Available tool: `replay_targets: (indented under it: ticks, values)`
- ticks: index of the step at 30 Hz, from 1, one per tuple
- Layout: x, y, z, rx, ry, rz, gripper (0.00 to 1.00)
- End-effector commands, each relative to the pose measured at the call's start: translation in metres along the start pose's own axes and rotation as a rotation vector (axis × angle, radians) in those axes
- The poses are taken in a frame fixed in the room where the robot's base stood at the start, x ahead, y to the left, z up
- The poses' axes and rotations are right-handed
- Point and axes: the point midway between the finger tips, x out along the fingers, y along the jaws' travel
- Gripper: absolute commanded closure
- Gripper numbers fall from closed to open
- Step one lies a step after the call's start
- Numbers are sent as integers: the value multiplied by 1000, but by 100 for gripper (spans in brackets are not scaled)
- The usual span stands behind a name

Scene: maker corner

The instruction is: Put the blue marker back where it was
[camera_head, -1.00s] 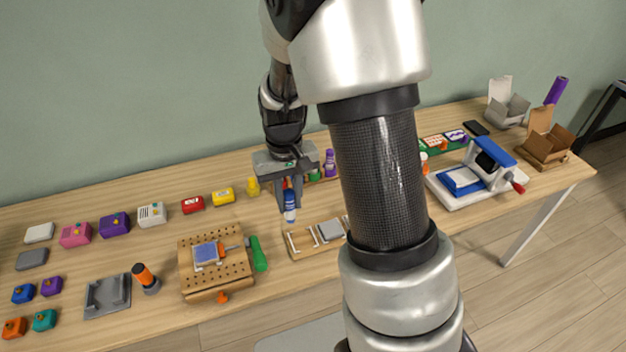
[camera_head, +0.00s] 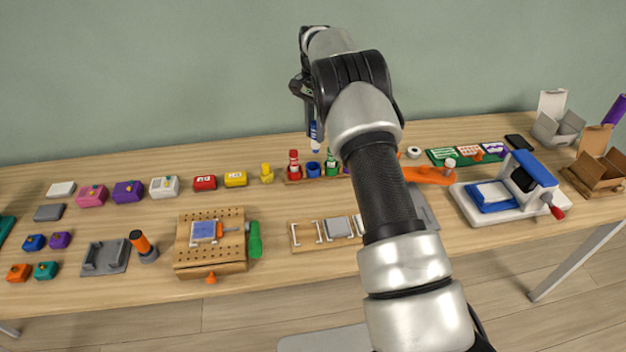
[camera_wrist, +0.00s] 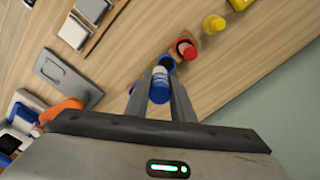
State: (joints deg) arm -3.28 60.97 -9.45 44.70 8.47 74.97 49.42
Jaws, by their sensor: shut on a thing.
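My gripper (camera_head: 312,118) is shut on the blue marker (camera_head: 315,138), which hangs about upright in the air above the back of the table. In the wrist view the blue marker (camera_wrist: 159,84) sits between the two fingers. Below it is an empty blue holder (camera_head: 313,170), standing between the red marker (camera_head: 294,164) and the green marker (camera_head: 331,166) in a low rack. The blue holder (camera_wrist: 167,62) shows just beyond the held marker in the wrist view, beside the red marker (camera_wrist: 185,50). My arm hides the rack's right part.
A yellow bottle (camera_head: 267,174) stands left of the rack. A wooden tray (camera_head: 305,247) and a pegboard block (camera_head: 183,262) lie in front. A white and blue press (camera_head: 515,190) stands at right. Bare table lies between the rack and the tray.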

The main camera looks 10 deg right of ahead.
Motion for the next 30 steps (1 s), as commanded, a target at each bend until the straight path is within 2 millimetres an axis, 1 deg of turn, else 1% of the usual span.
replay_targets:
  ticks: [1,4,8,11,18,23,27,30]
  values:
    - [7,-7,-4,42,2,-1,97]
    - [10,-15,-8,115,2,-1,97]
    - [12,-19,-9,164,1,-1,97]
    - [20,-20,-9,176,0,0,97]
    - [57,-20,-9,176,0,0,97]
    - [72,-20,-9,175,0,-1,97]
    - [96,-20,-9,175,-1,0,97]
    - [108,-20,-9,175,1,-2,97]
